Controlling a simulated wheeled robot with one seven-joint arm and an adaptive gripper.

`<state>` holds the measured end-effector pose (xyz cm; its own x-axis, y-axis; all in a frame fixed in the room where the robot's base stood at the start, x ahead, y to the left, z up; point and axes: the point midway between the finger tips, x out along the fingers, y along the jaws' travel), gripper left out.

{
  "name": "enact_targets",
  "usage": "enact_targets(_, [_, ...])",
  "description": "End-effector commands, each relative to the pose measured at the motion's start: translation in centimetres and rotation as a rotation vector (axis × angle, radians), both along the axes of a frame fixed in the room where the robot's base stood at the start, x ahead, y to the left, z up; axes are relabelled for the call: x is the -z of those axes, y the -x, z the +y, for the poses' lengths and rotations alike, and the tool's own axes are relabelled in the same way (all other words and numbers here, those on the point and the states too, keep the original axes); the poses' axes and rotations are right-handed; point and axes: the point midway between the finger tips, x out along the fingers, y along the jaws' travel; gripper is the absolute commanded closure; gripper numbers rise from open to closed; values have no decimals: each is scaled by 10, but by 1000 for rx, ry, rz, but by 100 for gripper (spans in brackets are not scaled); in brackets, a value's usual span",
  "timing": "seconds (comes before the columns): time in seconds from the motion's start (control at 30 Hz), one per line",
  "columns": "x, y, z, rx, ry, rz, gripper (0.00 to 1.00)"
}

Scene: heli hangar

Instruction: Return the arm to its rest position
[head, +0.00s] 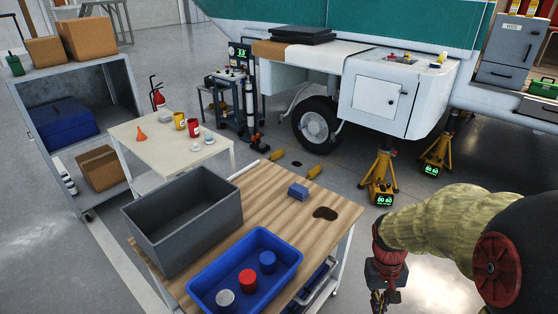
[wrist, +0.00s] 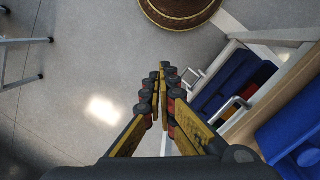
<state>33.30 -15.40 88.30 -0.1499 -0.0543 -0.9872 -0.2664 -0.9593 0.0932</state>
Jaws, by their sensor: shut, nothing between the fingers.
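My gripper (head: 379,300) hangs at the lower right in the head view, beside the right edge of the wooden-topped workbench (head: 290,205). My arm, with a tan sleeve, comes in from the right edge. In the wrist view my gripper (wrist: 162,72) points down over the grey floor. Its fingers are together with nothing between them. It is apart from the bench.
Yellow jack stands (head: 381,178) stand behind my gripper. Floor below is clear.

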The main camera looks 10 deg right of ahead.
Motion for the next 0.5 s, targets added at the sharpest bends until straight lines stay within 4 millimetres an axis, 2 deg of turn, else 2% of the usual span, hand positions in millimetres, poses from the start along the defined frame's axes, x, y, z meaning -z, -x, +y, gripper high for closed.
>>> enact_targets(0.03, [-18, 2, 13, -6, 2, -33, 100])
enact_targets(0.1, [-39, 6, 30, -12, -3, -73, 100])
enact_targets(0.3, [-92, 18, 76, -55, -14, -211, 100])
enact_targets(0.5, [-142, 27, 112, -133, -11, -393, 100])
